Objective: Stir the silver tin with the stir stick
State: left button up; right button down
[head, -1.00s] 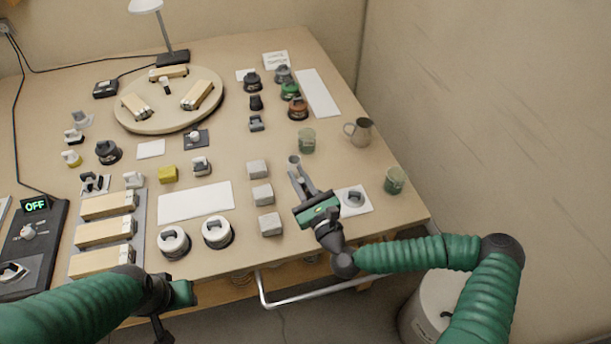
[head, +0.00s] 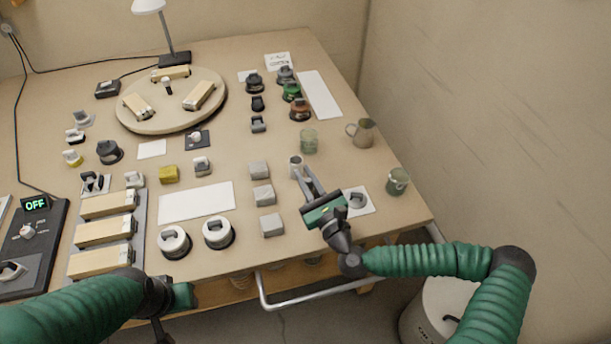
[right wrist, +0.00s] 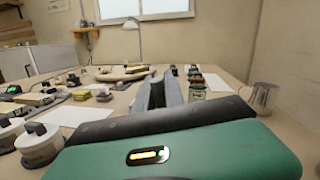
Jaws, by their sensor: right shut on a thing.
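My right gripper (head: 306,180) is low over the right part of the bench, its fingers shut close together. The thing between the fingers, likely the stir stick, is too thin or hidden to make out. In the right wrist view the two grey fingers (right wrist: 160,92) point forward and hide what they hold. A grey-topped pot (head: 285,75), likely the silver tin, stands at the back right, beside black, green and copper ones. My left gripper (head: 180,296) is at the front left; its jaws are unclear.
Near my right gripper stand a green glass (head: 309,141), a metal jug (head: 360,133), another green glass (head: 398,181) and several grey blocks (head: 263,195). A round wooden board (head: 172,120) lies at the back left. A blank white strip (head: 319,94) lies right of the pots.

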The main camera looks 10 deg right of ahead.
notch_tip(320, 180, up, 6)
jog(key=a+p, duration=0.1)
jog(key=p, duration=0.4)
jog(key=shift+s+r, duration=0.25)
jog(key=shift+s, duration=0.1)
dwell(0.4)
notch_tip(320, 180, up, 5)
jog(key=p, duration=0.4)
dwell(0.3)
